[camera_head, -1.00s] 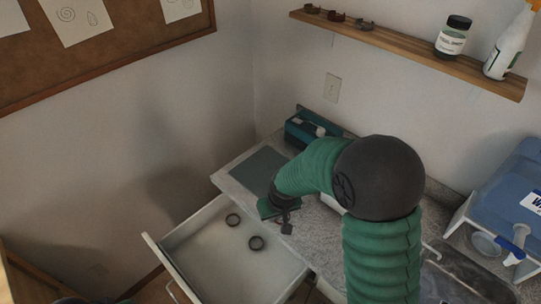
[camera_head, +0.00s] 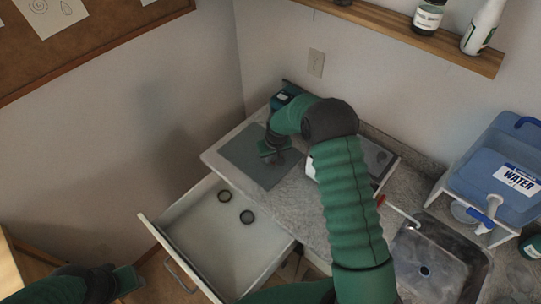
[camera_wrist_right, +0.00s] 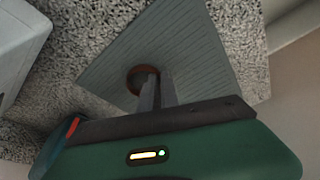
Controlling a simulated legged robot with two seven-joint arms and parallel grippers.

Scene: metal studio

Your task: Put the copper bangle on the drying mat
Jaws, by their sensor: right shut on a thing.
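The grey drying mat (camera_head: 243,158) lies on the counter's left end; its ribbed surface fills the middle of the right wrist view (camera_wrist_right: 195,60). My right gripper (camera_head: 272,158) is over the mat. In the right wrist view its fingers (camera_wrist_right: 156,85) are shut on the copper bangle (camera_wrist_right: 135,73), a reddish-brown ring partly hidden behind the fingers. The bangle appears close over the mat; I cannot tell whether it touches. The head view does not show the bangle clearly. My left gripper (camera_head: 112,283) is low at the left; its fingers are unclear.
An open drawer (camera_head: 208,247) below the counter holds two dark rings (camera_head: 225,196). A teal box stands behind the mat. A sink (camera_head: 440,265), a blue water container (camera_head: 500,170) and a wall shelf (camera_head: 400,30) are to the right.

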